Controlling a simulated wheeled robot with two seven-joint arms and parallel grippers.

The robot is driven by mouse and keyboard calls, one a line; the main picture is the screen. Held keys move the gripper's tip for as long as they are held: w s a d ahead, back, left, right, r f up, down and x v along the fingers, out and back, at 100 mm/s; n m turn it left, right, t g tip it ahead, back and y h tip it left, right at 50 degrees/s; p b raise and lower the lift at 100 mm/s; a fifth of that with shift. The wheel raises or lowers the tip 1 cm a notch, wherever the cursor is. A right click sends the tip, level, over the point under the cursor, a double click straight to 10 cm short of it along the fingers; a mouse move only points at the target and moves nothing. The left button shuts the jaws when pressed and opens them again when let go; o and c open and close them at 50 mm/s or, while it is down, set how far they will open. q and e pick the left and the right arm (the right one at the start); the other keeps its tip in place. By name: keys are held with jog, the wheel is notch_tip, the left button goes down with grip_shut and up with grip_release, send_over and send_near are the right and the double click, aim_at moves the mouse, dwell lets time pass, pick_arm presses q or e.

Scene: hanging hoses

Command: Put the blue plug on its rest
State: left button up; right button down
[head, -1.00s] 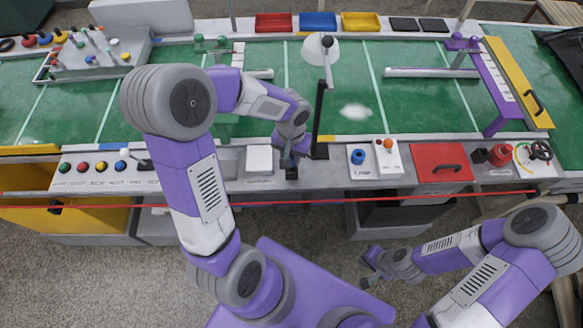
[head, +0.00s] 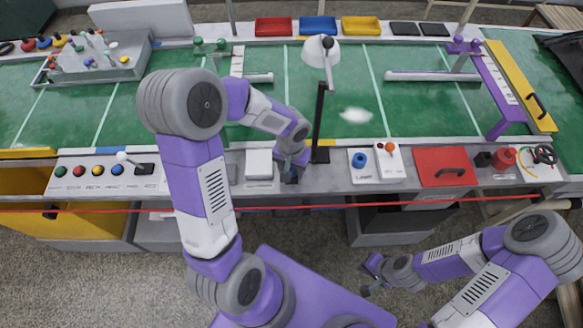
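I cannot make out a blue plug or its rest for certain. A blue round piece (head: 359,160) sits on a white box labelled LAMP on the bench's front ledge; I cannot tell whether it is the plug. My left gripper (head: 290,177) points down over the front ledge, between a white block and the lamp's foot. Its fingers are small and dark, so whether they are open or hold something is unclear. My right gripper (head: 368,277) is in front of the bench, low over the floor, with its fingers apart and nothing between them.
A black lamp post (head: 319,115) stands just right of my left gripper. A white block (head: 259,163) is on its left. A red line (head: 430,203) crosses in front of the bench. A red panel with a handle (head: 444,166) lies to the right. The green bench top (head: 360,85) is largely clear.

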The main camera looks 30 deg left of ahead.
pick_arm(q)
jog(key=shift+r, duration=0.1)
jog(key=shift+r+p, duration=0.2)
jog(key=shift+p, duration=0.1)
notch_tip(320, 180, up, 12)
jog(key=p, duration=0.3)
jog(key=shift+f, duration=0.1)
dwell(0.4)
